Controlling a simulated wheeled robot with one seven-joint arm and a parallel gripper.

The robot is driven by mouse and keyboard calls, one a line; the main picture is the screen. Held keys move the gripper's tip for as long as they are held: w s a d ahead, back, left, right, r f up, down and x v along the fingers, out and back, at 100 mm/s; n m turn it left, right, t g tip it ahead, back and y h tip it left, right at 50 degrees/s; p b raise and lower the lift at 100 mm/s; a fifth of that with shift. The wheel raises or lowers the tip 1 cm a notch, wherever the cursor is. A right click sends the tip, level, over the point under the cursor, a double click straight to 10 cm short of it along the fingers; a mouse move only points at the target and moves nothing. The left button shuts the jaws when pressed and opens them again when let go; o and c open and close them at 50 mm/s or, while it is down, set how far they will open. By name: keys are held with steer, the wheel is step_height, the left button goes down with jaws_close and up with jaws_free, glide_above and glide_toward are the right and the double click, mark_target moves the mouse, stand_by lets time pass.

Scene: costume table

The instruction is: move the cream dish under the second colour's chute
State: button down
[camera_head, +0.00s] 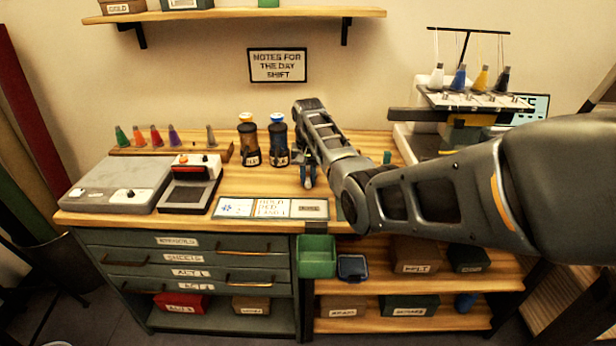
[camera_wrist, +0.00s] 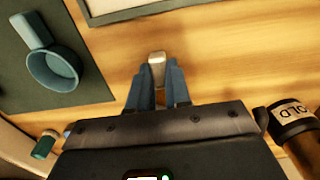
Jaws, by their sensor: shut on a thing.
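My gripper (camera_wrist: 158,88) points down over the wooden table, its two blue fingers shut on a small pale cream piece (camera_wrist: 157,66). Only the end of this piece shows between the fingertips, so I cannot tell if it is part of the cream dish. No whole cream dish shows in either view, and I cannot make out the chutes.
A teal handled cup (camera_wrist: 54,68) lies on a dark mat (camera_wrist: 95,92). A labelled bottle (camera_wrist: 293,120) stands right of my gripper in the wrist view. Cards (camera_head: 271,208) lie along the table's front edge. A scale-like device (camera_head: 190,183) and coloured cones (camera_head: 156,136) are at left.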

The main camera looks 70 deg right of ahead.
steer(key=shift+f, duration=0.35)
steer(key=c, duration=1)
jaws_free()
steer(key=shift+r+p, duration=2.1)
steer(key=shift+r, duration=0.2)
steer(key=shift+a, duration=0.1)
steer(key=shift+s+a+r, duration=0.4)
steer(key=shift+a+r, duration=0.1)
steer(key=shift+a, duration=0.4)
steer(key=shift+s+a+r, duration=0.35)
steer(key=shift+a+r, duration=0.1)
steer(key=shift+a, duration=0.45)
steer(key=shift+s+a+r, duration=0.4)
steer(key=shift+a+r, duration=0.1)
steer(key=shift+a, duration=0.4)
